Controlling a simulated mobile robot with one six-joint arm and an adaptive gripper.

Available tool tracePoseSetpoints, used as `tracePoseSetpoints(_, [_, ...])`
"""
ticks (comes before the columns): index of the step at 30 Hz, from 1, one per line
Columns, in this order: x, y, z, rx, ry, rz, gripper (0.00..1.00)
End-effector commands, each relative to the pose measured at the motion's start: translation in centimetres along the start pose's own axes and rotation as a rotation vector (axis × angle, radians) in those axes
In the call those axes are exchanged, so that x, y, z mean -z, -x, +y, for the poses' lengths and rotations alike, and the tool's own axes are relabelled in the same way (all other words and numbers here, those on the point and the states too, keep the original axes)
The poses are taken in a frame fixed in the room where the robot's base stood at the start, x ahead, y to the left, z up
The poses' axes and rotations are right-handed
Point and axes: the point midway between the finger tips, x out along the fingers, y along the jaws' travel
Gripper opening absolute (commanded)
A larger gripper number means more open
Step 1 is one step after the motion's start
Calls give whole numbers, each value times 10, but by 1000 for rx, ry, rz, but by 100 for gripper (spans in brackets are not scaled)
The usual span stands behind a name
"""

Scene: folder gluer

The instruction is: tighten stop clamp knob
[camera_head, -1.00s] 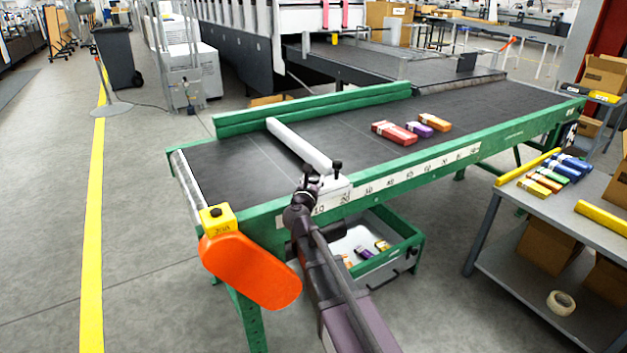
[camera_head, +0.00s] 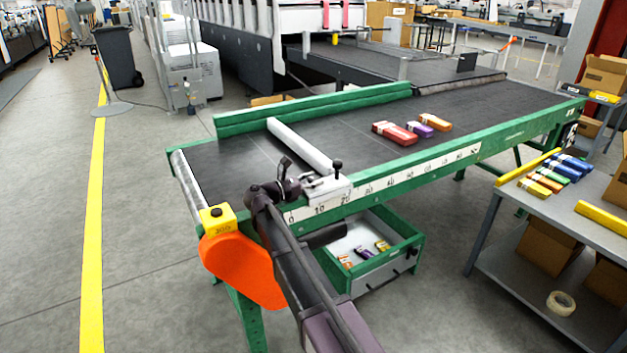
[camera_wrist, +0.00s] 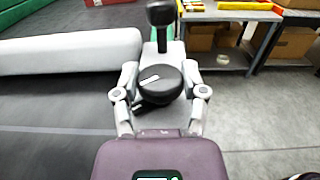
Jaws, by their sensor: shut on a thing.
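The stop clamp (camera_head: 340,190) is a pale block on the near green rail of the conveyor, over the number scale. A long white stop bar (camera_head: 300,146) runs from it across the dark belt. In the wrist view, a round black knob (camera_wrist: 160,82) with a white mark sits between the two grey fingers of my gripper (camera_wrist: 160,72), which is shut on it. A second black knob on a post (camera_head: 338,164) stands beyond it; its top also shows in the wrist view (camera_wrist: 160,13). In the head view, my gripper (camera_head: 310,187) reaches the clamp from the left, partly hiding it.
Red, purple and orange cartons (camera_head: 428,122) lie on the belt. A green-edged drawer (camera_head: 368,262) with small packs is below the rail. An orange guard (camera_head: 240,268) and a yellow button box (camera_head: 216,218) are at the near left. A grey table (camera_head: 575,215) stands right.

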Motion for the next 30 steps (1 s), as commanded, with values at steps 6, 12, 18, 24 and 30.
tracePoseSetpoints(6, [-1,0,4,122,1,-3,7])
tracePoseSetpoints(12, [-1,-1,2,182,0,-3,7])
tracePoseSetpoints(18, [0,-1,1,197,0,-2,7])
tracePoseSetpoints(24, [0,-1,1,197,0,-2,7])
tracePoseSetpoints(30, [0,-1,0,197,0,-1,91])
